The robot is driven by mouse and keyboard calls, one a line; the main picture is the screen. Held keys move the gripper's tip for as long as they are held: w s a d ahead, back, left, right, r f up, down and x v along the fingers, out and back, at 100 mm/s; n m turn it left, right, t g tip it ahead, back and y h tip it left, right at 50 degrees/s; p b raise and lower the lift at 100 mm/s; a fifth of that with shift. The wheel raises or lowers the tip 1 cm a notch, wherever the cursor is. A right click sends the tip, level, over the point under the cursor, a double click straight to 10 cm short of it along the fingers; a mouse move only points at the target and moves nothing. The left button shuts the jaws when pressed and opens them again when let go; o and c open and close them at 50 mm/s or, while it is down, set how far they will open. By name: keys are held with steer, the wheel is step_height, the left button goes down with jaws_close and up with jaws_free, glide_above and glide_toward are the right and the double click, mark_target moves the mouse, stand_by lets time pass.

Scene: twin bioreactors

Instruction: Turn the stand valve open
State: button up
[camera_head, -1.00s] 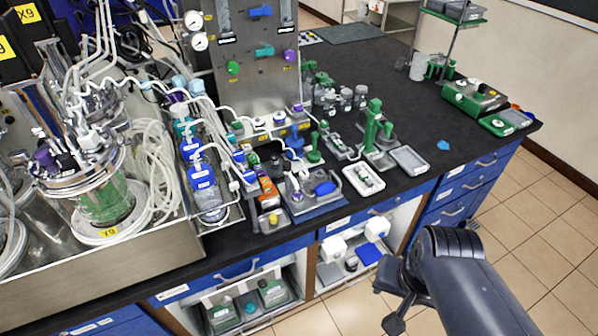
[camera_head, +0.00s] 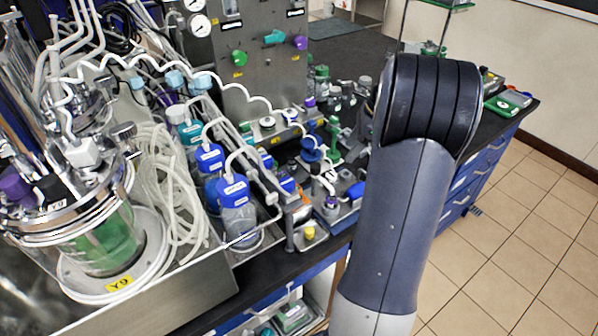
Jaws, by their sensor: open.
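I cannot tell for sure which part is the stand valve. An upright metal panel carries a green knob (camera_head: 239,59), a teal knob (camera_head: 275,37) and a purple knob (camera_head: 300,43). Below it on the bench, a blue valve-like fitting (camera_head: 311,150) stands among small parts, with a white tube near it. My arm fills the right middle of the view, and its raised dark joint covers part of the bench. My gripper does not show; it is out of view or hidden by the arm.
A glass bioreactor vessel (camera_head: 100,235) stands in a metal tray at the left, with coiled white tubing (camera_head: 170,185). Blue-capped bottles (camera_head: 238,210) stand beside it. A green-and-white device (camera_head: 508,102) lies at the bench's far right. Tiled floor (camera_head: 520,250) is open at right.

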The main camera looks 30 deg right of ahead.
mark_target(331, 175)
steer(key=x, duration=1.1)
steer(key=shift+w+d, duration=0.15)
steer(key=shift+w, duration=0.05)
steer(key=shift+c, duration=0.2)
steer(key=shift+r, duration=0.1)
steer(key=c, duration=0.9)
